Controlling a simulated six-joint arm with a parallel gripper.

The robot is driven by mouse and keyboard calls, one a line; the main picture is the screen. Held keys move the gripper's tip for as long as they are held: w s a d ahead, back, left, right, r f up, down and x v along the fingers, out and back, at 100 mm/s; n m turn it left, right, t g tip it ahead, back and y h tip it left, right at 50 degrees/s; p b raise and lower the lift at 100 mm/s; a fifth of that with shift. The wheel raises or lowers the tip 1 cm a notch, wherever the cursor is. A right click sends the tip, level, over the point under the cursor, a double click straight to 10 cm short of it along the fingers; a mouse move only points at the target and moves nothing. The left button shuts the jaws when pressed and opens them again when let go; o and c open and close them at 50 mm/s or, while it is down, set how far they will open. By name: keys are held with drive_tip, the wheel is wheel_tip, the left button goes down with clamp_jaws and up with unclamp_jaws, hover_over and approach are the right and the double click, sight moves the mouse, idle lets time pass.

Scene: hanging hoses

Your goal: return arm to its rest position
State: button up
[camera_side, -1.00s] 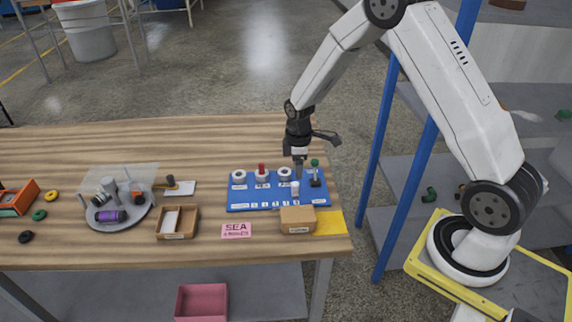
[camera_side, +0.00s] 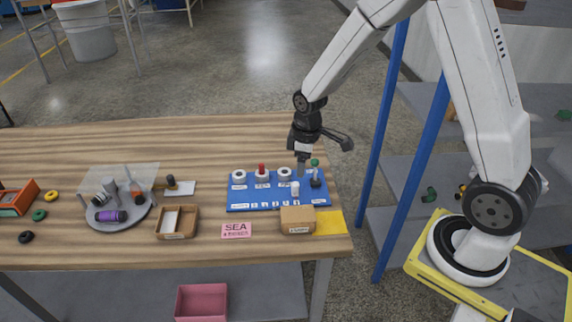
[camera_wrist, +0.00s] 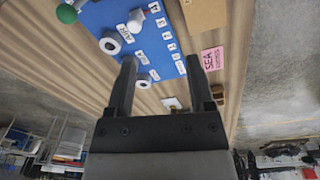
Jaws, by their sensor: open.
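My gripper (camera_side: 303,168) hangs over the back right part of the blue board (camera_side: 237,206), above the table. In the wrist view its two fingers (camera_wrist: 163,82) are apart with nothing between them. The blue board also shows in the wrist view (camera_wrist: 160,68). It carries white rings (camera_side: 239,175), a red-topped peg (camera_side: 262,170), a white peg (camera_side: 295,188) and a green-topped post (camera_side: 315,164). In the side view the fingertips are small, and I cannot tell their exact height above the board.
A cardboard box (camera_side: 298,220) stands at the board's front edge beside a yellow patch (camera_side: 330,222). A pink SEA note (camera_side: 236,231), an open brown tray (camera_side: 177,236) and a round grey tray (camera_side: 118,222) lie to the left. Blue shelf posts (camera_side: 412,165) stand right of the table.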

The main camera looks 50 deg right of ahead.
drive_tip(key=s+a+r+m, duration=0.2)
drive_tip(key=s+m, duration=0.1)
drive_tip(key=s, duration=0.2)
drive_tip(key=s+a+r+m+t, duration=0.1)
drive_tip(key=s+a+r+m, duration=0.2)
drive_tip(key=s, duration=0.3)
drive_tip(key=shift+s+r+t, duration=0.2)
drive_tip(key=shift+s+t, duration=0.05)
drive_tip(key=shift+t, duration=0.05)
